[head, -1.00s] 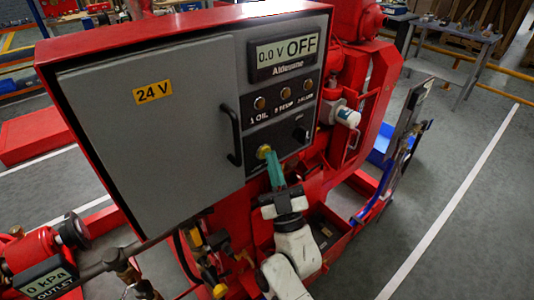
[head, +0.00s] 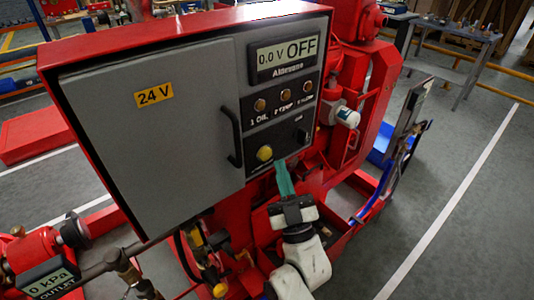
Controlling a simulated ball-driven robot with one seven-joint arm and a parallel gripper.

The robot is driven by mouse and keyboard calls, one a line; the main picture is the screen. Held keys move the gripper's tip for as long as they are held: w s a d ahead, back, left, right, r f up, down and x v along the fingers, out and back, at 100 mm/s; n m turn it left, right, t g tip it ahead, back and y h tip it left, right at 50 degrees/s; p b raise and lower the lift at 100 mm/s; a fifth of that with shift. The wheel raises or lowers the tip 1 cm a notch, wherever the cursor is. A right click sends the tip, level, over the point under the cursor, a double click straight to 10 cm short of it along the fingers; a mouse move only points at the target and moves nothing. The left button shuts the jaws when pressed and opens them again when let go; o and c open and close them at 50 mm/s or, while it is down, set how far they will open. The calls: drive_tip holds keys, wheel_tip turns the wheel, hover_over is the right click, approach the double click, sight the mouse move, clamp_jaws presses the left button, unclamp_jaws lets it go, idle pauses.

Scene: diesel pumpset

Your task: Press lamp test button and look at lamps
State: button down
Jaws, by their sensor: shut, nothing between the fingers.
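The control panel (head: 290,118) is on the right of a grey cabinet front. A yellow round button (head: 264,153) sits low on it and shows fully, with nothing touching it. Three small lamps, labelled oil (head: 260,105), temp (head: 286,95) and a third less legible one (head: 307,86), are in a row above; all look dull amber and unlit. The display (head: 287,51) reads 0.0 V OFF. My gripper (head: 281,166), with teal fingers shut and empty, is just below and right of the yellow button, apart from it.
A black knob (head: 301,135) is on the panel, right of the button. A black door handle (head: 232,136) sticks out at the left. Red frame and engine parts are close below and right of my arm. Open floor (head: 440,200) lies to the right.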

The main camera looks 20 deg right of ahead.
drive_tip(key=shift+s+d+p, duration=0.15)
drive_tip(key=shift+s+d, duration=0.15)
drive_tip(key=shift+s, duration=0.65)
drive_tip(key=shift+s+d+p, duration=0.15)
drive_tip(key=shift+s+d, duration=0.15)
drive_tip(key=shift+s, duration=0.6)
drive_tip(key=s+d+f+g+y, duration=0.1)
drive_tip(key=s+f+g, duration=0.1)
drive_tip(key=f+g, duration=0.6)
drive_tip(key=s+d+f+g+y, duration=0.1)
drive_tip(key=s+f+g, duration=0.1)
drive_tip(key=f+g, duration=0.5)
drive_tip(key=s+d+f+m+g, duration=0.1)
drive_tip(key=s+d+f+g, duration=0.1)
drive_tip(key=s, duration=0.5)
drive_tip(key=s+d+f+m+g+h, duration=0.1)
drive_tip(key=s+f+g, duration=0.3)
drive_tip(key=s, duration=0.4)
drive_tip(key=s+d+f+m+g+h, duration=0.1)
drive_tip(key=s+d+f+m+g, duration=0.1)
drive_tip(key=s, duration=0.6)
drive_tip(key=f+g, duration=0.1)
drive_tip(key=g, duration=0.1)
drive_tip(key=shift+s+d+f+g, duration=0.25)
drive_tip(key=shift+d+f+g, duration=0.05)
drive_tip(key=shift+d, duration=0.05)
drive_tip(key=shift+d, duration=0.1)
